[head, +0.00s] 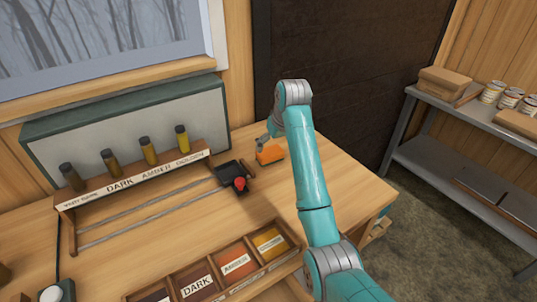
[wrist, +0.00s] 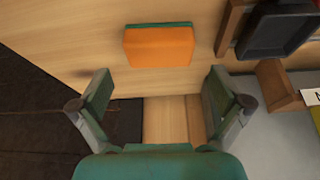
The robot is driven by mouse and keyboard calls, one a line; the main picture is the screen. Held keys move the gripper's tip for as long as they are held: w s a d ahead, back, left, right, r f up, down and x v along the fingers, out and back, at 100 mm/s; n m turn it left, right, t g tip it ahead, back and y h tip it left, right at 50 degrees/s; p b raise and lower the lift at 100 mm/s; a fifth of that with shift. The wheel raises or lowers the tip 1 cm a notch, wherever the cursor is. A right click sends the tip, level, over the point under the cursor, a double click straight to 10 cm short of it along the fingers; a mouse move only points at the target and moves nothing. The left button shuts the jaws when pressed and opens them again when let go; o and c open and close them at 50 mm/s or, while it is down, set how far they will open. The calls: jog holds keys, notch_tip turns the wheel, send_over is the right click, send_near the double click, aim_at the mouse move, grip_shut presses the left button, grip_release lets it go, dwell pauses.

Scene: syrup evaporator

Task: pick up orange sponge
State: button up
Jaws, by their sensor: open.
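The orange sponge (head: 270,154) lies on the wooden table near its back edge, to the right of a small black tray. In the wrist view the sponge (wrist: 158,47) shows whole, with a thin green layer along its top side in the picture. My gripper (wrist: 155,84) is open and empty, its two fingers spread wider than the sponge. The sponge appears beyond the fingertips, roughly centred between them. In the head view my gripper (head: 264,139) is just beside the sponge and partly hidden by my arm.
The black tray (head: 228,171) with a red knob (head: 240,184) is close by the sponge. A rack of bottles (head: 135,180) stands to the left. A labelled wooden box (head: 220,274) sits in front. Bare table lies around the sponge's front side.

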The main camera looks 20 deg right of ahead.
aim_at(271, 152)
jog(key=shift+w+x, duration=0.1)
jog(key=shift+x, duration=1.5)
jog(key=shift+w+x, duration=0.15)
jog(key=shift+x, duration=1.5)
jog(key=shift+r, duration=0.1)
jog(key=shift+c, duration=0.3)
jog(key=c, duration=0.7)
